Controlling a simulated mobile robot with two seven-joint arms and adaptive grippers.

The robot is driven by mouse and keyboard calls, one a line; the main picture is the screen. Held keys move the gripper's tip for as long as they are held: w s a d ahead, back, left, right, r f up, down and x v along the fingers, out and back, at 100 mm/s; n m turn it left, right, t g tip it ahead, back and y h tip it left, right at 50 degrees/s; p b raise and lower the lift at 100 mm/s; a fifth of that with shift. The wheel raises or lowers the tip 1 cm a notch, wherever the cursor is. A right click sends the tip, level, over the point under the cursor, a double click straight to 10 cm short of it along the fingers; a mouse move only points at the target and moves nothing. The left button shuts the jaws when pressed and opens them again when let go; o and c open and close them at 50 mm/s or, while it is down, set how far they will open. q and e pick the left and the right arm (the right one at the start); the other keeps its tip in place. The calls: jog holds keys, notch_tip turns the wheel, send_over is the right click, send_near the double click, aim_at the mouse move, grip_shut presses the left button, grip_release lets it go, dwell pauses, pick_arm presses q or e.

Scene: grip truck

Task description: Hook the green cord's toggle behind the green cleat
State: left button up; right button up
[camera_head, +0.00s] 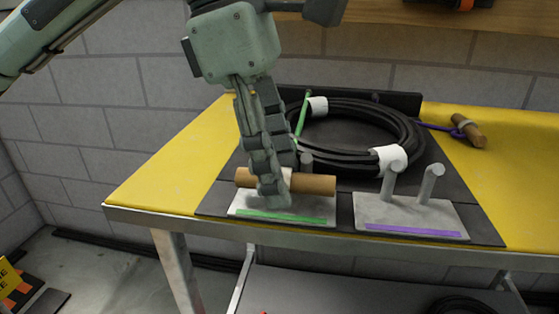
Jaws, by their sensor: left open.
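The green cord (301,118) runs from the top of the black cable coil down behind my left gripper, where its lower part is hidden. Its toggle (314,184), a brown wooden cylinder with a light middle band, lies level across the green cleat's plate. The green cleat (325,212) is a grey plate with a green stripe. One post shows beyond the toggle, on the coil side; the other is hidden. My left gripper (272,195) points down at the toggle's middle, fingers open and seen nearly edge-on. I cannot tell whether fingers or posts touch the toggle. My right gripper is out of view.
The purple-striped cleat (410,216) with two bent posts stands to the right. The coil (409,130) with white wraps lies behind on a dark mat. A purple cord's toggle (468,131) rests on the yellow tabletop (165,176), which is clear at left.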

pick_arm(q)
jog(key=v, duration=1.2)
jog(key=shift+a, duration=0.1)
